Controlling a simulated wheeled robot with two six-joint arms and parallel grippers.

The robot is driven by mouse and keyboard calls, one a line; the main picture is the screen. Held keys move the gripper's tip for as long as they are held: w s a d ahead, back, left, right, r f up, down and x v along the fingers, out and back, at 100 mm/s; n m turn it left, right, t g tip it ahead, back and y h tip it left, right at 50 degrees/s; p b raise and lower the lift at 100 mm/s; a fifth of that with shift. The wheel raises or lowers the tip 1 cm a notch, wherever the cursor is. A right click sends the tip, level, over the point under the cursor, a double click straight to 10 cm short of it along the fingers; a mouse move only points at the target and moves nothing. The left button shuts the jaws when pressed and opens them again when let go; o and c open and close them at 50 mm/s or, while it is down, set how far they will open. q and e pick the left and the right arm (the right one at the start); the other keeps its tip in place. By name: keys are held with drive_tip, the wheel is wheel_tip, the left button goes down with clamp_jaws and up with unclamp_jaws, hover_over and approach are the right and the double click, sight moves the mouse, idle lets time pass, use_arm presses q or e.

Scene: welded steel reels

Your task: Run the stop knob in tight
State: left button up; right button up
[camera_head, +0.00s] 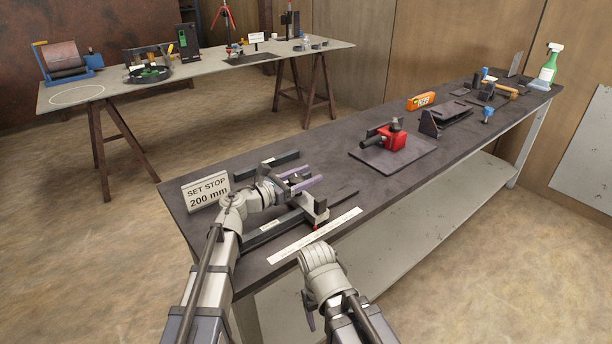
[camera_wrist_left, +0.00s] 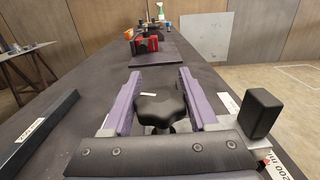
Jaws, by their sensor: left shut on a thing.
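The stop knob is a black lobed knob (camera_wrist_left: 160,108) with a small white mark on top, seen in the left wrist view between the two purple fingers of my left gripper (camera_wrist_left: 156,92). The gripper is shut on it. In the head view my left gripper (camera_head: 306,181) is over the dark rail (camera_head: 270,230), at the pale stop block (camera_head: 315,206), which has a small red tip at its lower end. The knob is mostly hidden by the fingers there. My right gripper (camera_head: 309,309) hangs in front of the bench edge, its fingers mostly hidden behind its wrist.
A white rule (camera_head: 315,236) lies along the bench front. A sign reading "SET STOP 200 mm" (camera_head: 206,193) stands at the left. A dark bar (camera_head: 266,166) lies behind the arm. A red tool (camera_head: 391,146) sits on a dark plate further right.

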use_arm(q)
drive_tip(key=m+g+h, duration=0.1)
drive_tip(key=m+g, duration=0.1)
drive_tip(key=g, duration=0.1)
drive_tip(key=m+g+h, duration=0.1)
drive_tip(key=g, duration=0.1)
drive_tip(key=shift+s+d+m+h, duration=0.2)
drive_tip(key=shift+s+m+h, duration=0.1)
drive_tip(key=shift+m, duration=0.1)
drive_tip(key=shift+s+d+m+g+h, duration=0.2)
drive_tip(key=shift+m+g, duration=0.45)
drive_tip(key=shift+g, duration=0.45)
drive_tip(key=shift+s+a+m+g+h, duration=0.1)
drive_tip(key=shift+s+m+g, duration=0.2)
drive_tip(key=shift+m+g, duration=0.6)
drive_tip(key=shift+s+g, duration=0.1)
drive_tip(key=shift+g, duration=0.3)
drive_tip(key=o, duration=1.4)
drive_tip(key=shift+r, duration=0.15)
wheel_tip(320, 180, up, 10)
drive_tip(key=p, duration=1)
